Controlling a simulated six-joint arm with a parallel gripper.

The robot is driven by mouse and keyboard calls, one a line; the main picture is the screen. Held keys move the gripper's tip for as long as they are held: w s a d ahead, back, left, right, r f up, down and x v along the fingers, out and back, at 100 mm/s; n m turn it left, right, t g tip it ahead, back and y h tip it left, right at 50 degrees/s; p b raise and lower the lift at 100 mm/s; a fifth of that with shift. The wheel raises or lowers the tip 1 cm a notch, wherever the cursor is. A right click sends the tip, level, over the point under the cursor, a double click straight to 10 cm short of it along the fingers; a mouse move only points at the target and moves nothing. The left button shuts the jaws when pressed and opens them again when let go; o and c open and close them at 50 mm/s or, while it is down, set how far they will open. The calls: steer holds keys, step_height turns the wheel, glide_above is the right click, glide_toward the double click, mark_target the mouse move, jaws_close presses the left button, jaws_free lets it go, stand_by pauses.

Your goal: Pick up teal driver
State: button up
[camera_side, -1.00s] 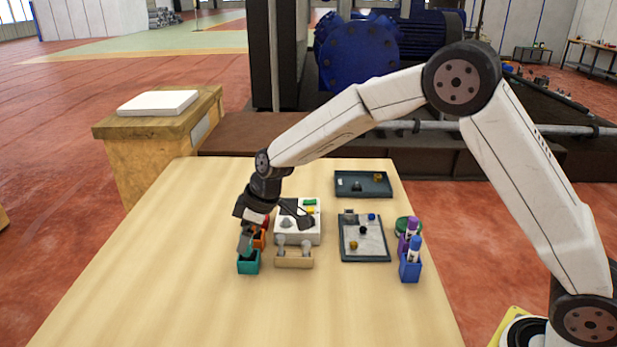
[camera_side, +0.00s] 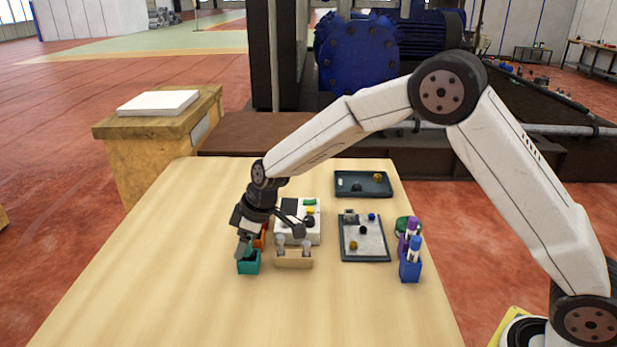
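A teal holder cup (camera_side: 249,265) stands near the front left of the objects on the table. No teal driver can be made out; the near finger of my gripper (camera_side: 271,243) covers the top of the cup and may hide it. My gripper points down, with its fingers spread wide and nothing visible held between them. One finger is at the teal cup, and the other reaches right over the wooden rack and white box. Whether the near finger touches the cup cannot be told.
A wooden rack (camera_side: 294,263) with grey knobs stands right of the teal cup, before a white box (camera_side: 311,235). A dark tray (camera_side: 384,256) with small parts, another tray (camera_side: 347,190), and a blue cup (camera_side: 410,269) with markers are further right. The front table is clear.

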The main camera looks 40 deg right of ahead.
jaws_close()
steer(key=shift+r, duration=5.05)
steer(key=shift+o, duration=2.2)
jaws_free()
jaws_close()
steer(key=shift+d, duration=0.1)
